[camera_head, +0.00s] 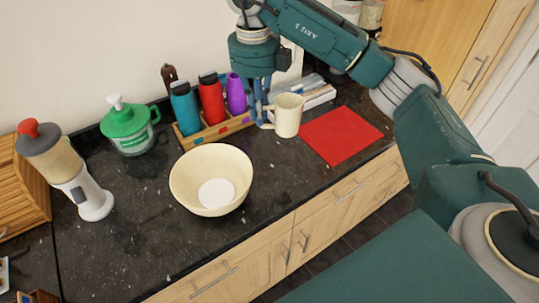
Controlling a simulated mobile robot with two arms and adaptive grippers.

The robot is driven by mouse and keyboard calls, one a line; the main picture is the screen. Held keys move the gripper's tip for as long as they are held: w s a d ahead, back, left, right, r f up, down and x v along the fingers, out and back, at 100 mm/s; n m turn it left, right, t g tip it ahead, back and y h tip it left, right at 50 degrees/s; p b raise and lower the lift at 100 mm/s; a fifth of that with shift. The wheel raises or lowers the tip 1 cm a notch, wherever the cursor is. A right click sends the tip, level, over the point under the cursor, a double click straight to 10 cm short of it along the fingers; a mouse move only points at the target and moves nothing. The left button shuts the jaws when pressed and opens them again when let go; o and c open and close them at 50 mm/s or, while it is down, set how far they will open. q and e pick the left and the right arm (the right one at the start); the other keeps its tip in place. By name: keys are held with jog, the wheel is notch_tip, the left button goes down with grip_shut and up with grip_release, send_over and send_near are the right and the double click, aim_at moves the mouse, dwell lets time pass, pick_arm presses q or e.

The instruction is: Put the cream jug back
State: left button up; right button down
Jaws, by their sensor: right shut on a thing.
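The cream jug (288,116) is upright near the back of the dark counter, at the left edge of a red mat. My right gripper (264,118) reaches down from above on the jug's left side and is shut on it, at the side where its handle seems to be. The fingers partly cover that side. I cannot tell whether the jug's base touches the counter. The red mat (342,136) lies flat and bare to the right of the jug. My left gripper is not in view.
A wooden tray (217,133) with several bottles stands just left of the gripper. A cream bowl (182,187) sits in front. A green-lidded container (127,126) and a red-topped grinder (66,168) stand farther left. Flat boxes (318,97) lie behind the jug.

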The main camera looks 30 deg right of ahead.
notch_tip(320, 180, down, 15)
jog(key=p, duration=0.4)
jog(key=shift+r, duration=0.2)
jog(key=shift+d+f, duration=0.1)
jog(key=shift+f, duration=0.45)
jog(key=shift+f, duration=0.2)
jog(key=c, duration=1.8)
grip_release()
jog(key=shift+c, duration=0.2)
jog(key=shift+r, duration=0.1)
